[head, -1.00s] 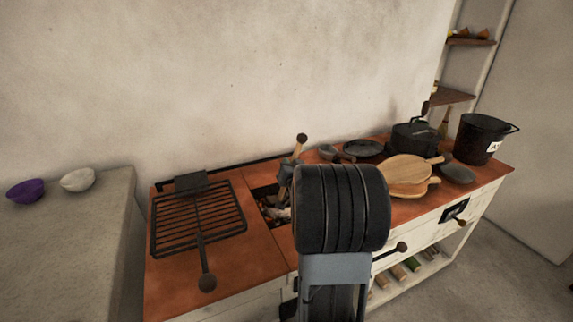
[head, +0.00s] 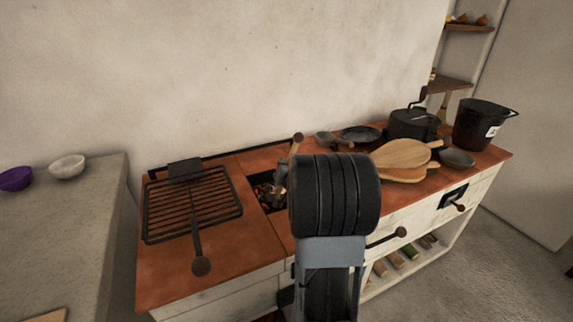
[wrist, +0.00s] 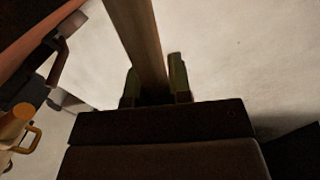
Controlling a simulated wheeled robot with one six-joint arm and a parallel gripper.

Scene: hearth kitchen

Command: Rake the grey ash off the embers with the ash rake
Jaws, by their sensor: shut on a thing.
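My gripper (wrist: 154,84) is shut on a wooden handle, which I take to be the ash rake (wrist: 137,35), and shows a finger on each side of it. In the head view the handle's upper end (head: 296,145), with a dark knob, rises beside my arm. The rake's head is not visible in either view. The ember pit (head: 262,189) is a dark opening in the red-brown hearth top, left of my arm. Some embers and pale ash show in it, but my arm covers its right part. I cannot tell whether the rake touches the ash.
A black grill rack (head: 192,205) lies left of the pit. To the right are wooden boards (head: 402,154), a black pot (head: 413,124), a pan (head: 361,133) and a black bucket (head: 484,124). A grey counter (head: 70,220) with two bowls stands at the far left.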

